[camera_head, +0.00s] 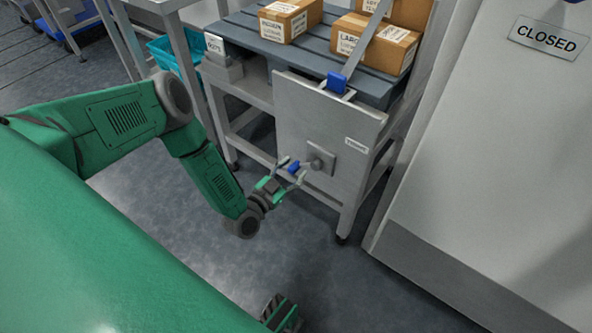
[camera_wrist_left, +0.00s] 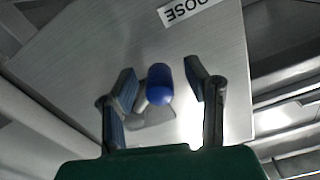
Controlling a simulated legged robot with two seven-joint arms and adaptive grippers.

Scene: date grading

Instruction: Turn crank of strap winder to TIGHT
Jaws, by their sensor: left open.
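The strap winder has an upright grey panel (camera_head: 300,110) at the front of the stand. A grey square hub (camera_head: 320,160) sits on the panel, and the crank reaches left from it to a blue grip (camera_head: 294,167). My left gripper (camera_head: 290,172) is open at this blue grip. In the left wrist view the blue grip (camera_wrist_left: 159,84) lies between the two spread fingers (camera_wrist_left: 163,92), with gaps showing on both sides. A partly cut-off label (camera_wrist_left: 186,9) there shows "OOSE".
A grey slatted pallet (camera_head: 252,42) carries several cardboard boxes (camera_head: 290,18). A grey strap runs over it to a blue fitting (camera_head: 337,82). A tall pale cabinet (camera_head: 490,160) with a CLOSED sign (camera_head: 548,38) stands right. A teal crate (camera_head: 165,55) is behind left. The floor in front is clear.

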